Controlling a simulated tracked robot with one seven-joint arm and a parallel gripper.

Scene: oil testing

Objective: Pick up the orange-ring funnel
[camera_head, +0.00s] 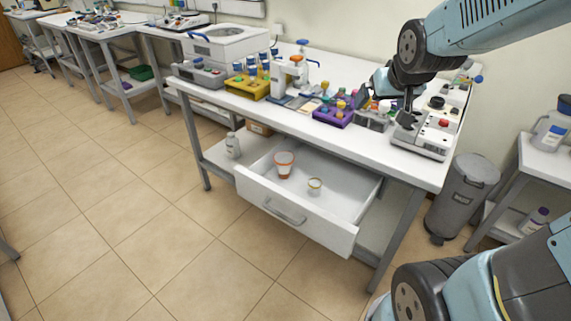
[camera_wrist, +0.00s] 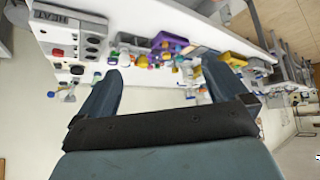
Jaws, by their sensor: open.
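The orange-ring funnel (camera_head: 284,159) stands in the open white drawer (camera_head: 290,222), toward its back left. It has a pale body with an orange band at the rim and orange-brown lower down. A smaller pale cup-like piece with a yellowish rim (camera_head: 315,187) sits to its right in the same drawer. My gripper (camera_head: 375,88) is above the right part of the bench, up and to the right of the funnel and well apart from it. In the wrist view my gripper (camera_wrist: 166,82) has its two fingers spread with nothing between them. I cannot make out the funnel there.
The white bench (camera_head: 245,112) overhangs the drawer. On it are a yellow rack (camera_head: 248,88), a purple rack (camera_head: 333,118) and a grey-white instrument (camera_head: 424,137). A white bottle (camera_head: 233,146) stands on the lower shelf. A grey bin (camera_head: 462,198) is right. Floor before the drawer is clear.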

